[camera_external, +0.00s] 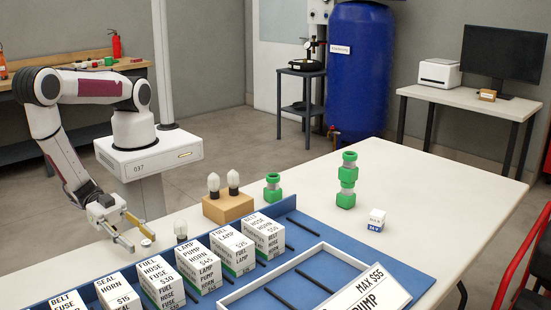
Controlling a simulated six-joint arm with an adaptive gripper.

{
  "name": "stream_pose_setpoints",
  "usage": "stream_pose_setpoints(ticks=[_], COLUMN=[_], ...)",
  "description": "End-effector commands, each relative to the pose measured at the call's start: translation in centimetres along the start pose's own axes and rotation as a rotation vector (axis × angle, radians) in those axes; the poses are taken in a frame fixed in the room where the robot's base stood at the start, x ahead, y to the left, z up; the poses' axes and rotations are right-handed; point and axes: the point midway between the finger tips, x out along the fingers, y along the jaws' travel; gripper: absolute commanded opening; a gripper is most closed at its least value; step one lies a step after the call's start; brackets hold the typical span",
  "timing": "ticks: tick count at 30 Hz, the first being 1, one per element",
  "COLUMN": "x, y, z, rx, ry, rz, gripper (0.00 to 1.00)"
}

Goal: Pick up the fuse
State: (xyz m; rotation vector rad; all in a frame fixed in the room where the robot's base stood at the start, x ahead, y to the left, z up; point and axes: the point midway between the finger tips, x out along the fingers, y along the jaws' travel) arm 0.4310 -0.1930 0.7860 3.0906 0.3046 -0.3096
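My gripper (140,241) is low over the left end of the white table, with its two yellowish fingers spread apart. No held object shows between them. A small white piece (147,243) is at the fingertips; it is too small to tell whether it is the fuse or whether a finger touches it. A bulb-shaped piece with a dark base (181,231) stands just right of the gripper. A small white and blue cube (377,220) with unreadable lettering sits alone at the right. No piece is clearly marked as the fuse.
Several labelled white boxes (198,264) stand in a row on a blue board (405,280), in front of the gripper. A wooden block (228,208) holds two bulbs. Green pieces (346,180) are stacked behind, with another (273,187) nearby. The table's back right is clear.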

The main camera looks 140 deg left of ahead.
Motion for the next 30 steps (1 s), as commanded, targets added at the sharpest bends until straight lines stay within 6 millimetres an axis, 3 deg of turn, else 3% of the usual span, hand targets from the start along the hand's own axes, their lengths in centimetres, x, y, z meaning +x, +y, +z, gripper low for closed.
stream_pose_setpoints(ticks=[8,24,25,29,30], x=[1.6,1.6,1.6,1.6,1.6], y=[-0.1,0.0,0.0,0.0,0.0], z=[0.0,0.0,0.0,0.0,0.0], rx=[0.001,0.001,0.001,0.001,0.001], ry=[-0.001,0.000,0.000,0.000,0.000], rz=[-0.001,0.000,0.000,0.000,0.000], gripper=[0.38,0.38,0.35,0.03,0.03])
